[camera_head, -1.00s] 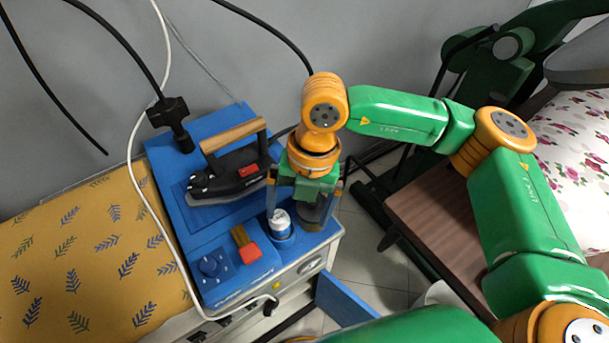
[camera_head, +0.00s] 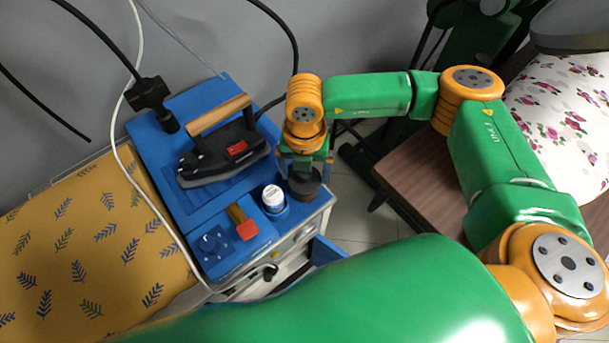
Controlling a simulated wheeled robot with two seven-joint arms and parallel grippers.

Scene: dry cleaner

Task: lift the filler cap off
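The filler cap (camera_head: 306,184) is a dark round cap at the front right corner of the blue top of the steam unit (camera_head: 215,255). My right gripper (camera_head: 305,172) points down over it, its fingers apart on the left and right sides of the cap. The gripper body hides the cap's upper part, and I cannot make out finger contact. The cap appears seated on the unit. My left gripper is out of view.
A white capped bottle (camera_head: 273,197) stands in a blue holder just left of the cap. A yellow leaf-patterned board (camera_head: 75,245) is left.

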